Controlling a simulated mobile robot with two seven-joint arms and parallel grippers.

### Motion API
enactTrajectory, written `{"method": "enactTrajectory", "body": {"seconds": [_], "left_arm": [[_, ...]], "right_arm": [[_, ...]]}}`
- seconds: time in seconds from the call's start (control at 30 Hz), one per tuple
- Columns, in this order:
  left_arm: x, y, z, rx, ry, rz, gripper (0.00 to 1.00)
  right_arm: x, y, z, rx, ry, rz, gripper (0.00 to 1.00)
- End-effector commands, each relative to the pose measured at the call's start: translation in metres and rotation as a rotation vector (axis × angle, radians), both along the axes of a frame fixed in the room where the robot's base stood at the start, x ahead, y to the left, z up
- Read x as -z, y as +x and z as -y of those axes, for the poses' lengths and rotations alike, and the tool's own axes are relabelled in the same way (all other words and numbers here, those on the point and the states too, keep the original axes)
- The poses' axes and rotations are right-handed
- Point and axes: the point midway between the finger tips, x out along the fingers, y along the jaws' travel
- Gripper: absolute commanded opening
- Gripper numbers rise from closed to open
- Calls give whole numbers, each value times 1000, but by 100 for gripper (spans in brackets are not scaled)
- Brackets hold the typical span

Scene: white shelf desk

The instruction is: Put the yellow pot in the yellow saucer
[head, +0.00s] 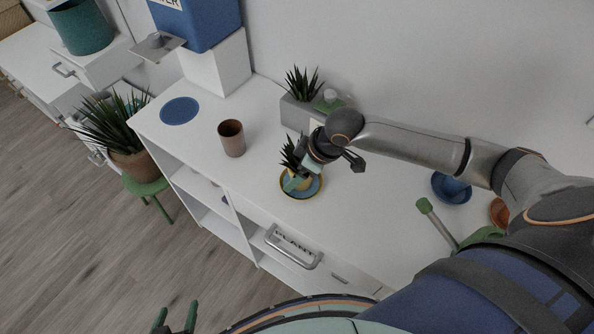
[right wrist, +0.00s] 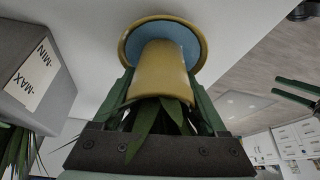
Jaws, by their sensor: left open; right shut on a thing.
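The yellow pot (right wrist: 161,72) holds a spiky green plant (head: 291,153). My right gripper (head: 302,176) is shut on the pot, with a green finger on each side of it in the right wrist view. The yellow saucer (right wrist: 129,42) has a blue inside and lies on the white desk; it also shows in the head view (head: 313,188). The pot's base lies within the saucer's outline in the right wrist view. I cannot tell whether they touch. My left gripper (head: 178,314) is open and empty at the bottom of the head view, away from the desk.
A brown cup (head: 232,138) and a flat blue disc (head: 179,110) are to the left on the desk. A grey planter (head: 298,112) stands behind the saucer. A blue bowl (head: 452,187) and an orange dish (head: 499,213) are to the right. The desk around the saucer's front is clear.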

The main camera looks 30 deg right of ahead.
Motion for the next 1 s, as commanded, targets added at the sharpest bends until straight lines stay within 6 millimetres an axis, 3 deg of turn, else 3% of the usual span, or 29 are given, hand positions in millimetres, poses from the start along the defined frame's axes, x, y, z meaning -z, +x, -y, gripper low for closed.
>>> {"method": "enactTrajectory", "body": {"seconds": [0.4, 0.43, 0.63, 0.77, 1.0], "left_arm": [[0, 0, 0, 0, 0, 0, 75], [0, 0, 0, 0, 0, 0, 75], [1, 0, 0, 0, 0, 0, 75], [3, 0, 0, 0, 0, 0, 75], [-7, 0, 0, 0, 0, -1, 75]], "right_arm": [[18, -5, 0, -1, -5, -17, 0], [19, -5, 0, -1, -6, -19, 78], [18, -5, 0, -1, -6, -20, 100], [7, -5, 1, 0, -7, -18, 100], [-45, -18, 16, 1, -7, -10, 100]]}}
